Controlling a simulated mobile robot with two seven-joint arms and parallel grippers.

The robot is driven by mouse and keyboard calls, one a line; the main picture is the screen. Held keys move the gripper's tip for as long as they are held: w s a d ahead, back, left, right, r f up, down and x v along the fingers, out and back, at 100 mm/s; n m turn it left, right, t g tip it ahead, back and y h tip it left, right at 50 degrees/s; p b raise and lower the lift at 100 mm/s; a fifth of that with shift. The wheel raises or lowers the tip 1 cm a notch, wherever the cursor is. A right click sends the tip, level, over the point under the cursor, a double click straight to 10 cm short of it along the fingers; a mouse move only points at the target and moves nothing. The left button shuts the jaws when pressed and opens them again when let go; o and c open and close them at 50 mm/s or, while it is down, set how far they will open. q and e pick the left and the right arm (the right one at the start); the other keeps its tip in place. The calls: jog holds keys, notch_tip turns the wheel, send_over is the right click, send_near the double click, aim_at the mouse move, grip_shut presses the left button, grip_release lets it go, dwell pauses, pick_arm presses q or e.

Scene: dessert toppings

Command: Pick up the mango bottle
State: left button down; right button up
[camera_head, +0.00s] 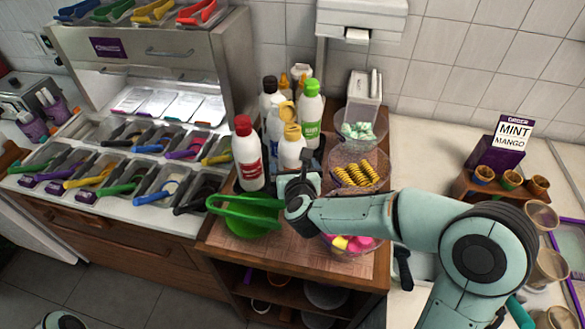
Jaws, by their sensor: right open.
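Several bottles stand together on the wooden counter. A white bottle with a yellow cap (292,150) is at the front; its label is not readable, so I cannot tell surely that it is the mango one. A second yellow-topped bottle (285,112) stands behind it. A red-capped bottle (247,155) with a red label is at left, and a green-capped bottle (310,112) with a green label is at back right. My right gripper (306,162) is just in front of the front yellow-capped bottle, open; its fingers are small and partly hidden. My left gripper is out of view.
A green bowl-like item (244,214) lies left of my right wrist. Clear tubs hold yellow spirals (357,174) and pink-yellow pieces. An order sign (513,133) reads mint and mango. The right counter has free room.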

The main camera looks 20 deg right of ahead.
jog(key=shift+w+d, duration=0.2)
jog(key=shift+w, duration=0.2)
jog(key=p+x, duration=0.1)
jog(key=x, duration=0.2)
jog(key=shift+w+d+p, duration=0.1)
jog(key=shift+w+p, duration=0.3)
jog(key=shift+w+d+f, duration=0.1)
jog(key=shift+w+f, duration=0.05)
jog(key=shift+w, duration=0.1)
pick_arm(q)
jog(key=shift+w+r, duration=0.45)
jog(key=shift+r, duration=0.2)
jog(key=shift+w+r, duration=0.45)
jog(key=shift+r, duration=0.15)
pick_arm(e)
jog(key=shift+s, duration=0.1)
jog(key=c, duration=0.8)
jog(key=shift+r, duration=0.25)
